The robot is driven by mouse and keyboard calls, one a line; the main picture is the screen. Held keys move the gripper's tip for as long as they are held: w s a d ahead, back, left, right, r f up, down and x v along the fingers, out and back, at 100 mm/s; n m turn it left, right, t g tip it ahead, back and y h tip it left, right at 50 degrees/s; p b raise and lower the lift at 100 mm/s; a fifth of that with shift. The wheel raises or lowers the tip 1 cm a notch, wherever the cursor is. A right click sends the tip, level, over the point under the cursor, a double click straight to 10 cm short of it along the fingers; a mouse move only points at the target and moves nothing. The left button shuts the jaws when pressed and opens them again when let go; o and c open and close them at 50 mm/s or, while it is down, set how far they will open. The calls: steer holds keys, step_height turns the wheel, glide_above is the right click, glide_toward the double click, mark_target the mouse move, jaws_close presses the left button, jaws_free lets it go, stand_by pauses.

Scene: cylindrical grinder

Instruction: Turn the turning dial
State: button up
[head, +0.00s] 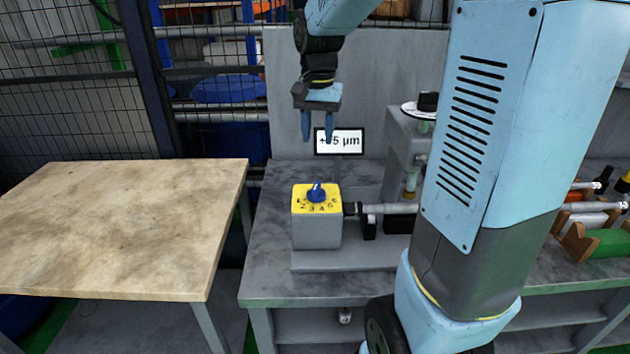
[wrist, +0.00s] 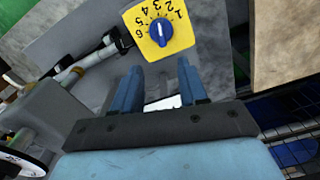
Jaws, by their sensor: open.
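The turning dial (head: 317,192) is a blue knob with a white pointer line on a yellow numbered plate (head: 301,210), on top of a grey box (head: 316,235). In the wrist view the dial (wrist: 160,32) is at the top, and the numbers 1 to 6 show around it. My gripper (head: 319,140) points down above and behind the dial, clear of it. Its two blue fingers are apart with nothing between them. In the wrist view the gripper (wrist: 157,75) shows its fingertips just below the plate's edge.
A sign (head: 345,141) reading partly "5 µm" stands behind, partly covered by a finger. A grey shaft (head: 390,208) runs right from the box. A wooden table (head: 110,225) is clear at left. A green-and-wood rack (head: 605,243) sits at right.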

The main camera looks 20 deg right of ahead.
mark_target(317, 184)
steer(key=f, duration=1.4)
steer(key=shift+w, duration=0.25)
steer(key=shift+c, duration=0.3)
